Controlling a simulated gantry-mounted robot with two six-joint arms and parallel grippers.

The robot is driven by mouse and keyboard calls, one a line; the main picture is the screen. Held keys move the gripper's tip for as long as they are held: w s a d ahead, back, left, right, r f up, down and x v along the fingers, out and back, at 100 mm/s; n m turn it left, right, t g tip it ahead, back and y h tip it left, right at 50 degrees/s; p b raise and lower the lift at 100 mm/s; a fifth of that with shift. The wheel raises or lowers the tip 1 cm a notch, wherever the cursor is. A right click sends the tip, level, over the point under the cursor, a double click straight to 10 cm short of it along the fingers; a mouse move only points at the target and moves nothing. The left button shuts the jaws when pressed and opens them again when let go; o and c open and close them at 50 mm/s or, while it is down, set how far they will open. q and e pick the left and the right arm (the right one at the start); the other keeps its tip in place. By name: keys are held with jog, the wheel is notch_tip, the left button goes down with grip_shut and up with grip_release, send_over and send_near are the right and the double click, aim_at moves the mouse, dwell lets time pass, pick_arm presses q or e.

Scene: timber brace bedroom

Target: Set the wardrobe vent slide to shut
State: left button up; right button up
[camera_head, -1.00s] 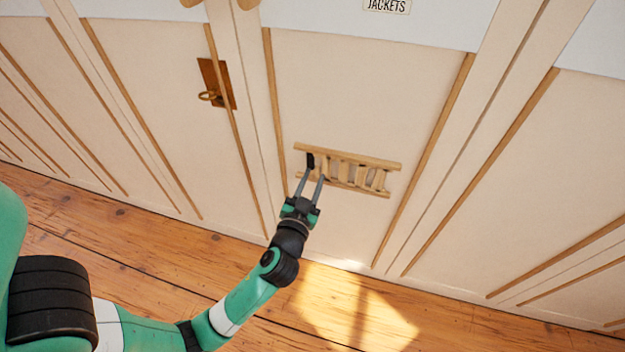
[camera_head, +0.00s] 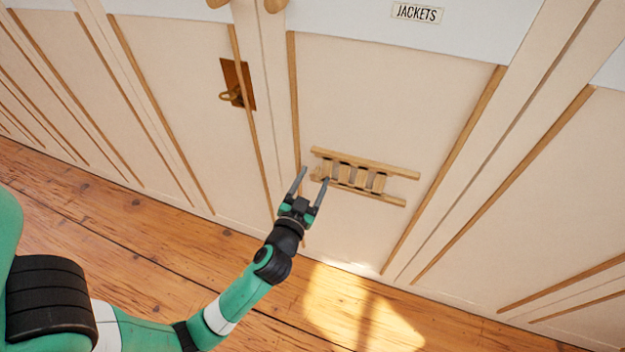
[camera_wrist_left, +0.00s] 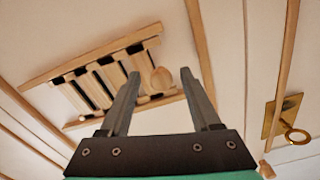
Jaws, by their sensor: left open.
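The wardrobe vent (camera_head: 365,163) is a wooden grille between two rails, low on the door panel under the JACKETS label. Its slats (camera_wrist_left: 103,84) show in the left wrist view with narrow dark gaps beside them; I cannot tell the exact slide setting. A rounded wooden knob (camera_wrist_left: 162,78) sits at the vent's end, also visible at its left end in the head view (camera_head: 317,174). My left gripper (camera_head: 314,176) is open at that end. The knob appears between its fingers in the wrist view; contact cannot be told. My right gripper is not in view.
A brass plate with a ring (camera_head: 238,85) is on the neighbouring panel, upper left of the vent. Raised wooden strips (camera_head: 445,165) edge the panels. The plank floor (camera_head: 180,240) in front is clear, with a sunlit patch.

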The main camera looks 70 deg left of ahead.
pick_arm(q)
jog(key=v, duration=1.1)
jog(key=shift+s+d, duration=0.2)
jog(key=shift+d, duration=0.05)
